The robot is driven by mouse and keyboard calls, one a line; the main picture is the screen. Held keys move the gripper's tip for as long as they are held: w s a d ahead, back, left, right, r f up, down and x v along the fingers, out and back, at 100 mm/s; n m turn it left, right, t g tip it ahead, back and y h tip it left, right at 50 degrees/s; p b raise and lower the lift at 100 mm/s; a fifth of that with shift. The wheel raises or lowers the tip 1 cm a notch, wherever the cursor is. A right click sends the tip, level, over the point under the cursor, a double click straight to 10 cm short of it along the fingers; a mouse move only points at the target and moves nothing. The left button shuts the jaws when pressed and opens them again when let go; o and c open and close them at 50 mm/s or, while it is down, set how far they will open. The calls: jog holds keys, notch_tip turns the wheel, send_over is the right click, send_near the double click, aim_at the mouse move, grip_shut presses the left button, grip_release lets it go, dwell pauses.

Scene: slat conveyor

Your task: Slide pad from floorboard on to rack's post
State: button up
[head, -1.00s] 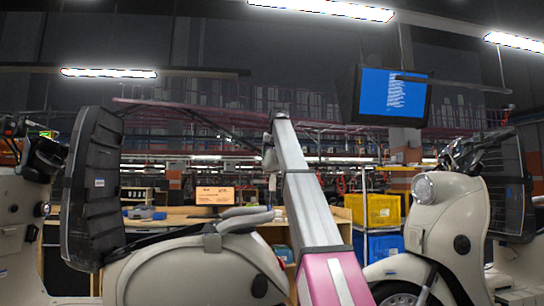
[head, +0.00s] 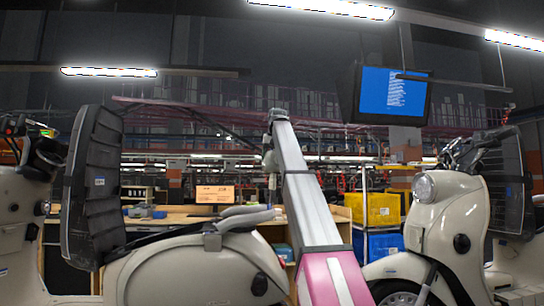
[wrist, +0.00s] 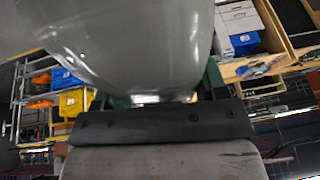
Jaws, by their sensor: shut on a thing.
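In the wrist view, my gripper (wrist: 160,125) shows as a dark bar and grey body across the bottom. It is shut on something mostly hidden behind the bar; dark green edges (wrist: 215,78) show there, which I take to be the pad. A large, smooth, pale curved panel, apparently a scooter's bodywork (wrist: 125,40), fills the upper middle, close to the gripper. In the head view, my arm rises in the middle and its gripper end cannot be made out. The floorboard and the rack's post cannot be picked out for certain.
In the head view, a cream scooter (head: 195,270) with a black rack panel (head: 95,190) stands at left, another scooter (head: 455,215) at right. Behind are a yellow bin (head: 380,210), a blue bin (head: 380,243) and a wooden bench. A screen (head: 393,95) hangs above.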

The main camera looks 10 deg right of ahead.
jog(key=shift+a+f, duration=0.2)
jog(key=shift+f, duration=1.7)
jog(key=shift+a+f, duration=0.15)
jog(key=shift+f, duration=1.75)
jog(key=o, duration=1.2)
jog(key=shift+r, duration=0.1)
